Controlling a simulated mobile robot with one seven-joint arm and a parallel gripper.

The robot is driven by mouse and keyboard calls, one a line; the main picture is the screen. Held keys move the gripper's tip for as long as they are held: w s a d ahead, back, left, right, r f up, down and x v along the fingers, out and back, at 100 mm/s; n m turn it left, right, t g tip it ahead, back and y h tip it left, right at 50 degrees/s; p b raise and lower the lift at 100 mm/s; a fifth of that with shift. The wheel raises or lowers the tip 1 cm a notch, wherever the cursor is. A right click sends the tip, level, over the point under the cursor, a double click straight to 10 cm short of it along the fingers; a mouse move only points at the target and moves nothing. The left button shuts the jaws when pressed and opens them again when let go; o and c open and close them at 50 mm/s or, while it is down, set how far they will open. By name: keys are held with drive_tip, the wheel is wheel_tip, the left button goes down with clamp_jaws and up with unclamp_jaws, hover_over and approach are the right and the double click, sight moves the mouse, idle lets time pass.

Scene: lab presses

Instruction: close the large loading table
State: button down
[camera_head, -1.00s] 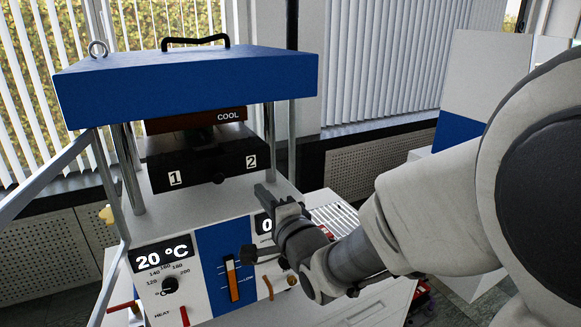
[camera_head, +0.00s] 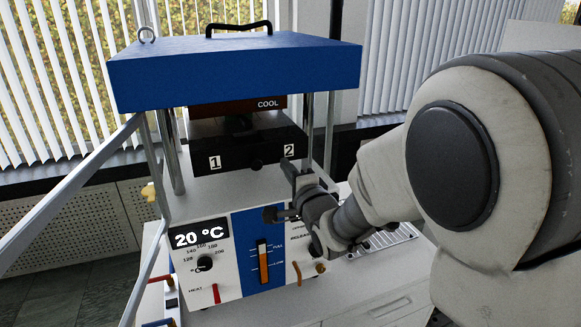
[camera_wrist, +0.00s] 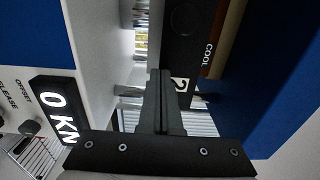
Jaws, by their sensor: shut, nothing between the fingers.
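The loading table is a black block (camera_head: 236,160) with white labels 1 and 2 and a round knob on its front. It sits under the red COOL plate of the press. My gripper (camera_head: 290,172) is shut and empty. It is just in front of the right end of the block, near label 2. In the wrist view my fingertips (camera_wrist: 160,74) point at the dark block (camera_wrist: 183,58), beside label 2. I cannot tell whether they touch it. How far out the table sits is hard to judge.
The press has a blue top (camera_head: 235,75), steel columns (camera_head: 173,150) and a slanting metal bar (camera_head: 75,200) at left. Its front panel (camera_head: 215,265) carries a 20 °C display and knobs below my gripper. My arm covers the right side.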

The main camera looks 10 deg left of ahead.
drive_tip(key=b+x, duration=0.1)
drive_tip(key=x, duration=0.3)
drive_tip(key=shift+w+f+b, duration=0.1)
drive_tip(key=shift+b, duration=0.25)
drive_tip(key=shift+a+r, duration=0.1)
drive_tip(key=shift+r, duration=0.25)
drive_tip(key=shift+f, duration=0.1)
